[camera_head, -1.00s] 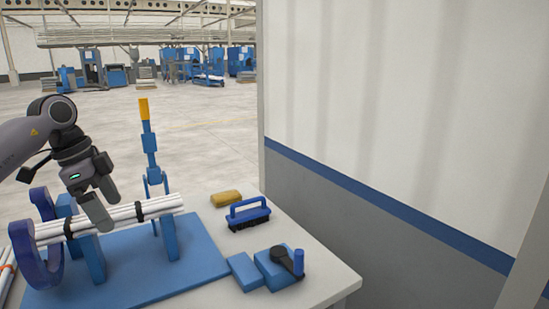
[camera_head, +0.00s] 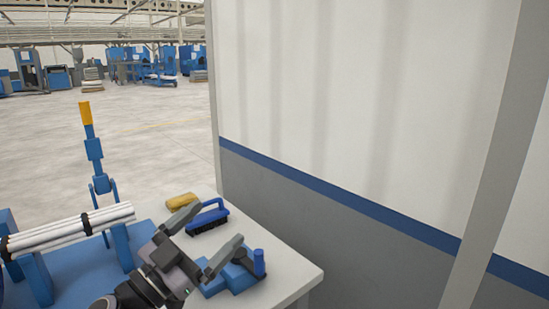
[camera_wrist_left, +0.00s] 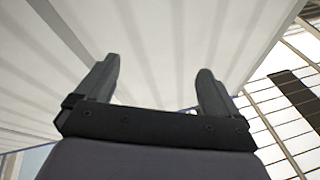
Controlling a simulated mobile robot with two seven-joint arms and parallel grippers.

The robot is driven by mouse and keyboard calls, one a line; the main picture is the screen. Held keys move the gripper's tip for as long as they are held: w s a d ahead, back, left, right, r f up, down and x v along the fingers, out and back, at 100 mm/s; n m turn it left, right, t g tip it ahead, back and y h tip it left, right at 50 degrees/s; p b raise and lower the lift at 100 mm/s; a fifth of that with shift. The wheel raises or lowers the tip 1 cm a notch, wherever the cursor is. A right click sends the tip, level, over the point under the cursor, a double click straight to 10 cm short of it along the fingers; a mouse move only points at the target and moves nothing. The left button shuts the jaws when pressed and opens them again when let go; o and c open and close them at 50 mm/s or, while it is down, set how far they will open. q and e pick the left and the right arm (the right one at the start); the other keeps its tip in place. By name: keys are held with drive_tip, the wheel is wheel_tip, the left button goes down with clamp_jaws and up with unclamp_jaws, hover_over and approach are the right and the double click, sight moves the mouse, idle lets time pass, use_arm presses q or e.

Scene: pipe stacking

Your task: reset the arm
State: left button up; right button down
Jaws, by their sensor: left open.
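My left gripper (camera_head: 212,238) is open and empty in the head view, in front of the right part of the table. Its two fingers point up and to the right, spread apart. In the left wrist view the gripper (camera_wrist_left: 158,85) shows both fingers apart against a pale ribbed wall, with nothing between them. The bundle of white pipes (camera_head: 70,231), tied with black bands, rests on the blue stand (camera_head: 122,250) at the left. The gripper is to the right of the bundle and apart from it. My right gripper is not in view.
A blue brush (camera_head: 209,218) and a yellow block (camera_head: 180,201) lie behind the gripper. A blue clamp with a yellow grip (camera_head: 94,150) stands behind the pipes. A wall (camera_head: 350,110) borders the table's right side.

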use_arm(q)
drive_tip(key=s+a+f+n+g+y, duration=0.2)
drive_tip(key=s+a+f+n+y, duration=0.25)
drive_tip(key=f+n+y, duration=0.35)
drive_tip(key=s+a+f+n+g+y, duration=0.1)
drive_tip(key=s+a+f+n+y, duration=0.25)
drive_tip(key=a+f+y, duration=0.45)
drive_tip(key=s+f+g+h, duration=0.1)
drive_tip(key=s+f+g, duration=0.25)
drive_tip(key=s, duration=0.35)
drive_tip(key=s+f+m+g, duration=0.1)
drive_tip(key=s+f+g, duration=0.25)
drive_tip(key=s, duration=0.35)
drive_tip(key=s+f+g+h, duration=0.1)
drive_tip(key=s+f+g, duration=0.2)
drive_tip(key=s+f, duration=0.3)
drive_tip(key=w+d+f+t+h, duration=0.1)
drive_tip(key=w+d+f+t, duration=0.2)
drive_tip(key=w+f+t, duration=0.2)
drive_tip(key=shift+d+f+m+t+h, duration=0.2)
drive_tip(key=shift+f+m+t+h, duration=0.25)
drive_tip(key=shift+f+t, duration=0.8)
drive_tip(key=shift+f+g, duration=0.15)
drive_tip(key=shift+g, duration=0.2)
